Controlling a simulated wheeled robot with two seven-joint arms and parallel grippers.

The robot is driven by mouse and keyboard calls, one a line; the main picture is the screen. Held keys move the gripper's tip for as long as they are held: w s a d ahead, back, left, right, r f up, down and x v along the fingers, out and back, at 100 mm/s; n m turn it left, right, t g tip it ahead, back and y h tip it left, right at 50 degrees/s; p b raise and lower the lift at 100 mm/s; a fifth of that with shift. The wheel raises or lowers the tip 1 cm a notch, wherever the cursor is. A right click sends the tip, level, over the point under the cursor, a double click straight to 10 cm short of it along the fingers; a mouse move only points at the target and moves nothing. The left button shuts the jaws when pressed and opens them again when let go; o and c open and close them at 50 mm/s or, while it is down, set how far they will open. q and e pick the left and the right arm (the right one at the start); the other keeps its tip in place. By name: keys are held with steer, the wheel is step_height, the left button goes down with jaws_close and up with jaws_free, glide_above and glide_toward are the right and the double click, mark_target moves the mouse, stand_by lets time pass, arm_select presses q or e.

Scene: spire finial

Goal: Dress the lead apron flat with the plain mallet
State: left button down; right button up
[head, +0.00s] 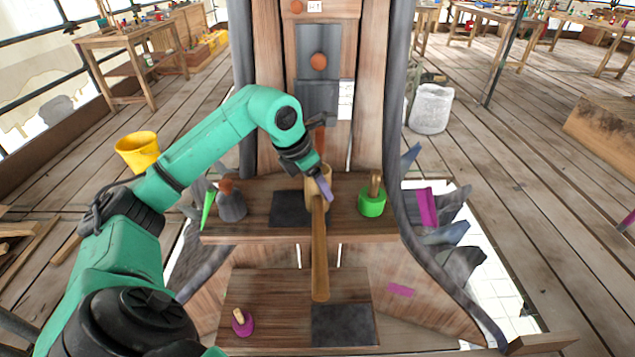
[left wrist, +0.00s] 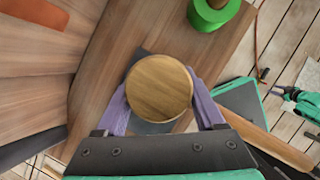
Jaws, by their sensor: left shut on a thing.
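A plain wooden mallet shows in the head view, with its round head (head: 313,190) over the upper shelf and its long handle (head: 319,262) pointing toward me. My left gripper (head: 324,184) is shut on the mallet's head. In the left wrist view the round end face of the mallet head (left wrist: 160,88) sits between the two purple fingers. Grey sheets, which may be lead, stand on the upright panel (head: 317,99). Dark flat patches lie on the upper shelf (head: 288,209) and the lower board (head: 343,325). I cannot tell which is the apron.
On the upper shelf stand a grey tool (head: 231,204) with a brown knob, a green cone (head: 208,210) and a green-based tool (head: 372,204). A magenta-based peg (head: 242,324) is on the lower board. A yellow bucket (head: 138,150) is at left. Curved grey rails flank the shelves.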

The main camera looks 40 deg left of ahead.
arm_select(q)
step_height(320, 180, up, 5)
steer(key=p, duration=0.4)
steer(key=shift+f, duration=0.3)
step_height(320, 180, down, 4)
steer(key=b, duration=0.3)
steer(key=shift+f+b, duration=0.25)
steer(key=shift+b, duration=0.1)
steer(key=shift+r, duration=0.1)
